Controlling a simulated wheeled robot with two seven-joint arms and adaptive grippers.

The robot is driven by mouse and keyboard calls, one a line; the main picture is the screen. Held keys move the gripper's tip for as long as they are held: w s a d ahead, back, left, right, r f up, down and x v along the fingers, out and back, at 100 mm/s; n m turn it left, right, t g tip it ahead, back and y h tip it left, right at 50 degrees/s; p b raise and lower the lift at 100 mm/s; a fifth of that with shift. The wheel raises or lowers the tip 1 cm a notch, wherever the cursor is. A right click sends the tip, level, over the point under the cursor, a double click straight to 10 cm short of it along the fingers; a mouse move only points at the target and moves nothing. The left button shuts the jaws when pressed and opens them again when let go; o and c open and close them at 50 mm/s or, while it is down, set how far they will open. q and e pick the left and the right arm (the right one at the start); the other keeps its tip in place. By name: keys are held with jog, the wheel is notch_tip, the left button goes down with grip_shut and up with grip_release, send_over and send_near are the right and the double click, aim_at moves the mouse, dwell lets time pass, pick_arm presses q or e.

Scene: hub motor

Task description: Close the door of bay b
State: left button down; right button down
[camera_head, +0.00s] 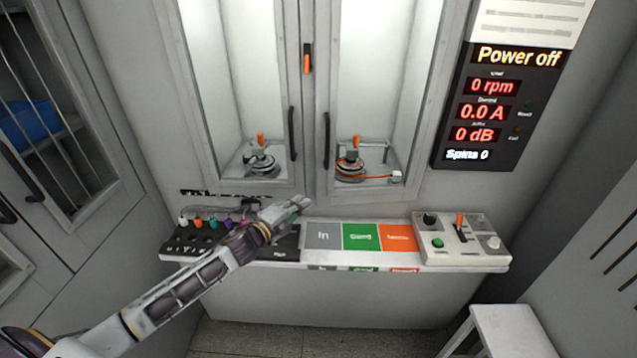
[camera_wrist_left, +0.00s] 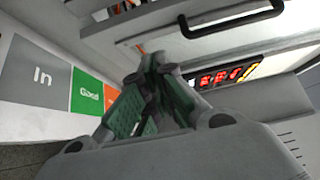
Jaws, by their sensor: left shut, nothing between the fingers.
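The test cabinet has two glazed doors side by side, a left door (camera_head: 240,90) and a right door (camera_head: 375,90). Each has a dark upright handle near the middle post, the left handle (camera_head: 292,134) and the right handle (camera_head: 326,140). Both look shut or nearly so; I cannot tell whether one is slightly ajar. No bay letter is readable. My left gripper (camera_head: 299,205) is shut and empty, in front of and below the doors' lower inner corners. Its green-padded fingers (camera_wrist_left: 150,100) are together in the left wrist view, with a dark handle (camera_wrist_left: 235,20) beyond them. My right gripper is out of view.
Below the doors runs a shelf with grey, green and orange fields (camera_head: 360,237), coloured plugs at left and a control box (camera_head: 462,240) at right. An orange latch (camera_head: 307,58) sits on the middle post. The display (camera_head: 490,105) reads Power off. A stool (camera_head: 503,325) stands lower right.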

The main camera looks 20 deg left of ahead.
aim_at(319, 175)
pick_arm(q)
jog(key=shift+w+a+p+x, duration=0.2)
jog(key=shift+a+p+x, duration=0.25)
jog(key=shift+x, duration=1.55)
jog(key=shift+w+a+p+x, duration=0.15)
jog(key=shift+a+p+x, duration=0.25)
jog(key=shift+x, duration=1.6)
jog(key=shift+w+a+p+x, duration=0.25)
jog(key=shift+a+x, duration=0.25)
jog(key=shift+x, duration=1.5)
jog(key=shift+w+a+m+h+b, duration=0.15)
jog(key=shift+w+a+m+h, duration=0.2)
jog(key=shift+w, duration=0.3)
jog(key=shift+w+a+m+h+b, duration=0.15)
jog(key=shift+w+a, duration=0.25)
jog(key=shift+w, duration=0.3)
jog(key=shift+s, duration=0.1)
